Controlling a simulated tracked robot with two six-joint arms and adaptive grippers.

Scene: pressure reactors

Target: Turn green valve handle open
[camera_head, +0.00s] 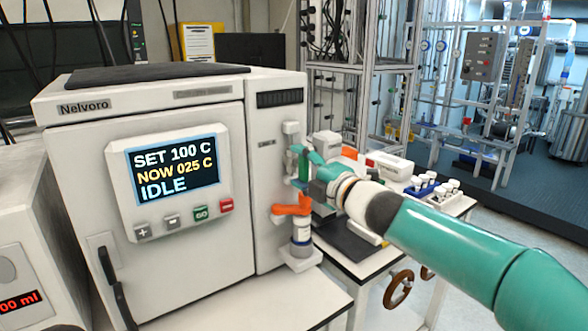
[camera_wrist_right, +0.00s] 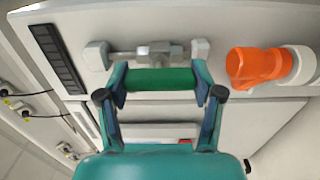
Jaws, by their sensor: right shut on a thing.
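The green valve handle (camera_wrist_right: 160,79) lies across the middle of the right wrist view, just in front of a grey metal valve body (camera_wrist_right: 146,55) on the white cabinet. My right gripper (camera_wrist_right: 158,85) is shut on the green handle, with one finger at each end of it. In the head view my right gripper (camera_head: 308,165) is at the valve on the cabinet's right front, and its fingers hide most of the handle. My left gripper is not in view.
An orange valve handle (camera_head: 292,206) sits just below my right gripper, above a small white-capped bottle (camera_head: 301,236). The white Nelvoro cabinet (camera_head: 78,150) shows IDLE on its display (camera_head: 176,169). A bench with vial racks (camera_head: 436,190) stands to the right.

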